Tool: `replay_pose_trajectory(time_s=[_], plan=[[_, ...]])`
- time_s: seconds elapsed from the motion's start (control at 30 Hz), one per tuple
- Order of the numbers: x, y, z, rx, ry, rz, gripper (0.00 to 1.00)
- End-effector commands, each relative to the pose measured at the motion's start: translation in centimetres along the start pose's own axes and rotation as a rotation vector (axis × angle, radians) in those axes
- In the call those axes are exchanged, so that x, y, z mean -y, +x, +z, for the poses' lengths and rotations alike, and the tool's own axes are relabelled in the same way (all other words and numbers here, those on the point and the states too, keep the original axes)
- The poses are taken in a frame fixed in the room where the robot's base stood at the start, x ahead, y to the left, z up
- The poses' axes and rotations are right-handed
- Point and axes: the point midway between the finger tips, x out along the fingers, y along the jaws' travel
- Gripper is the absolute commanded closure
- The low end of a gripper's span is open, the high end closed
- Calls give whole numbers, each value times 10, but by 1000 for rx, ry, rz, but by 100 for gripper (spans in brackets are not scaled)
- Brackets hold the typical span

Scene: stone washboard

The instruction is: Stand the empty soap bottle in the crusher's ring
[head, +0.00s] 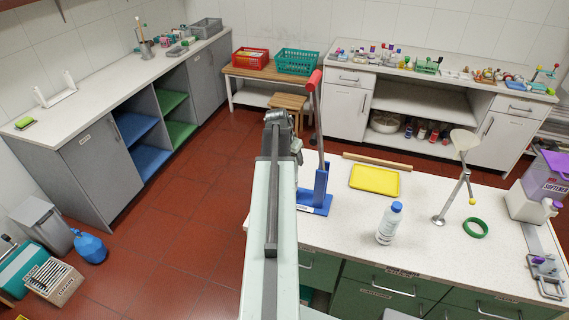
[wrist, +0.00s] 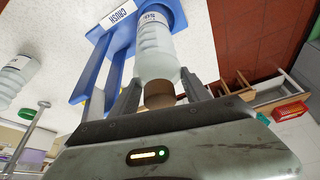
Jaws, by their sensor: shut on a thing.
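My gripper (wrist: 160,78) is shut on the pale, see-through soap bottle (wrist: 155,48), with a finger on each side near its brown neck end. The bottle's far end is at the blue ring (wrist: 181,18) of the crusher; I cannot tell whether it is seated in it or just above. The blue crusher (head: 317,190) with its red-tipped lever (head: 313,82) stands at the left end of the near counter. In the head view my arm hides the gripper and the held bottle.
A blue-capped bottle (head: 389,224) stands on the near counter (head: 340,233), right of the crusher. A yellow tray (head: 374,180), wooden rod (head: 377,162), metal stand (head: 455,196) and green ring (head: 475,228) are also there. Bare counter lies between the crusher and that bottle.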

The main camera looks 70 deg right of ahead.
Motion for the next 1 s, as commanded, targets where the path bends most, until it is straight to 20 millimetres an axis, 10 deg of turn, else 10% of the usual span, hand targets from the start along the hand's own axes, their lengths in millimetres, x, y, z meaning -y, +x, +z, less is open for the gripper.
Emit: replay_pose_trajectory(time_s=[0.2, 0.5, 0.53, 0.6, 1.0], plan=[[-2, 39, 7, 0, 9, 3, 100], [1, 36, 9, 0, 3, 1, 100], [1, 36, 9, 0, 4, 1, 42], [0, 36, 8, 0, 5, 2, 23], [-2, 32, 6, 0, 8, 3, 23]])
